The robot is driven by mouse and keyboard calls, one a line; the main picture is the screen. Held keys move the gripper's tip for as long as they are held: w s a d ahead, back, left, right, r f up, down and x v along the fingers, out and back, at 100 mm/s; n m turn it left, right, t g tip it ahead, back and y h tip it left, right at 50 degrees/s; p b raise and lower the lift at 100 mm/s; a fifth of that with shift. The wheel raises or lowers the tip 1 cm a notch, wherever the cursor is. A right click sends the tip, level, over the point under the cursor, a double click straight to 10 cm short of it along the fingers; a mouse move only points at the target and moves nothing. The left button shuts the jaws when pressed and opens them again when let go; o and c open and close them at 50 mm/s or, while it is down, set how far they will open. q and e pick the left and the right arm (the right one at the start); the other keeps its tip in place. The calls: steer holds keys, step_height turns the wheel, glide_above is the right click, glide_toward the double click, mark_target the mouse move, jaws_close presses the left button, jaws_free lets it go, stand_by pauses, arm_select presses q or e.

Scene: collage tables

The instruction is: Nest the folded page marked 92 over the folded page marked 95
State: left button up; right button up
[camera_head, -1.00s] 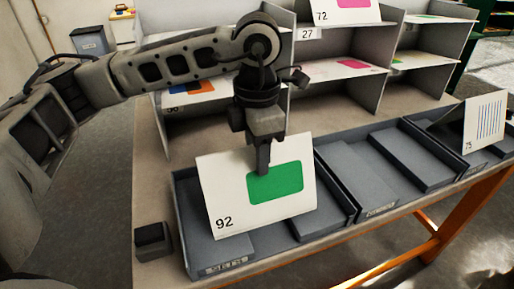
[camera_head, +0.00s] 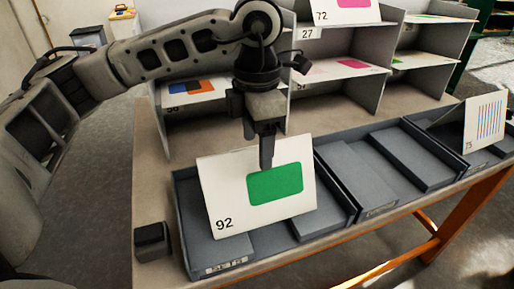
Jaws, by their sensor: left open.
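The folded page marked 92 (camera_head: 230,195), white with a green rounded block, stands tented over the left grey tray (camera_head: 188,225). My left gripper (camera_head: 267,164) is open, pointing down at the page's top edge. One finger overlaps the front face just above the green block; the other finger is hidden, and I cannot tell whether they touch the page. No page marked 95 can be made out; whatever is under or behind page 92 is hidden. My right gripper is not in view.
A folded page marked 75 (camera_head: 484,122) with blue stripes stands in the right tray. The middle tray (camera_head: 376,212) looks empty. A small dark block (camera_head: 152,241) sits at the table's left front. Shelves with flat pages, including one marked 72 (camera_head: 345,12), stand behind.

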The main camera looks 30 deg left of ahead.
arm_select(q)
step_height(320, 180, up, 13)
steer(key=p, duration=0.2)
steer(key=shift+r, duration=0.15)
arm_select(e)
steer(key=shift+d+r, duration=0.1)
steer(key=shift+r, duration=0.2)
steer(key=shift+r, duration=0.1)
